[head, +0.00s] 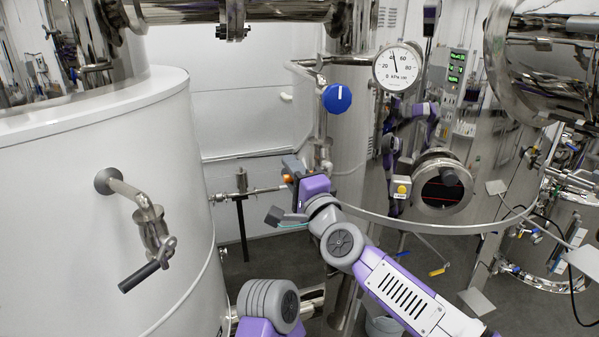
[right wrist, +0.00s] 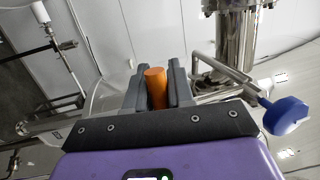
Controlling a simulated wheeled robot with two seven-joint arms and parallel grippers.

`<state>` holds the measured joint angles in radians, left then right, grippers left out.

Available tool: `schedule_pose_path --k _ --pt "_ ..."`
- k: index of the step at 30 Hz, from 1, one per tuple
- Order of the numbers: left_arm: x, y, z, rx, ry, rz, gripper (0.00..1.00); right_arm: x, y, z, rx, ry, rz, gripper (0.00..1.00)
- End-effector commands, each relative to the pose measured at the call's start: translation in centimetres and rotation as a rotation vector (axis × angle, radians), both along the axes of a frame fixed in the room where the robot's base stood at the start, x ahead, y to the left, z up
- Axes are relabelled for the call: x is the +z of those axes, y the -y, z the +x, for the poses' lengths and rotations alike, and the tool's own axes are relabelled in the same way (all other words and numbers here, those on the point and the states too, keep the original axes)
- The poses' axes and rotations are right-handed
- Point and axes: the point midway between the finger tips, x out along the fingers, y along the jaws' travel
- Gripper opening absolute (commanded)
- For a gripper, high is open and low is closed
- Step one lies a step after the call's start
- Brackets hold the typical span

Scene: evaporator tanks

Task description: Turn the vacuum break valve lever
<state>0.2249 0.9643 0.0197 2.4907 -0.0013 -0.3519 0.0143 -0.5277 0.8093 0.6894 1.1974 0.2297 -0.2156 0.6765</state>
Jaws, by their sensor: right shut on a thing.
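An orange grip (right wrist: 156,88), which looks like the handle of the vacuum break valve lever, stands between the two grey fingers of my right gripper (right wrist: 155,80) in the right wrist view. In the head view my right gripper (head: 291,170) is at the middle, beside the steel column. It is shut on the orange grip (head: 287,178), of which only a small part shows. The lever's pivot and the valve body behind it are mostly hidden by the gripper. My left gripper is not in view.
A blue knob (head: 337,97) sits above my right gripper, with a round kPa gauge (head: 398,68) to its right. A white tank (head: 130,215) with a dark-handled valve (head: 145,274) stands at left. A thin pipe (head: 231,196) runs left of the gripper.

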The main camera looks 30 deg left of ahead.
Motion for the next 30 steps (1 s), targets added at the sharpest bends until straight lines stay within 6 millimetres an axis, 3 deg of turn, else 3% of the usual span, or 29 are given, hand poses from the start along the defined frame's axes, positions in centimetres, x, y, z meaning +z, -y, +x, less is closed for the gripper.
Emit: schedule_pose_path --k 7,8,11,22,30 --pt "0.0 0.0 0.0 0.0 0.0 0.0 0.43 0.3 0.1 -0.1 -0.001 -0.001 0.008 0.0" --pt "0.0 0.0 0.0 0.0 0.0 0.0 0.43 0.3 0.1 -0.1 -0.001 -0.001 0.007 0.27" --pt "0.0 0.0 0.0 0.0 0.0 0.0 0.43 0.3 0.1 0.0 -0.001 0.0 0.006 0.42" --pt "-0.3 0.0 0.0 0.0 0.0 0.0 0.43 0.0 0.5 -0.2 -0.002 0.001 0.003 0.43" --pt "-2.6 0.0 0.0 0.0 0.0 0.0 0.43 -0.9 3.8 -2.1 -0.003 0.002 0.003 0.43"
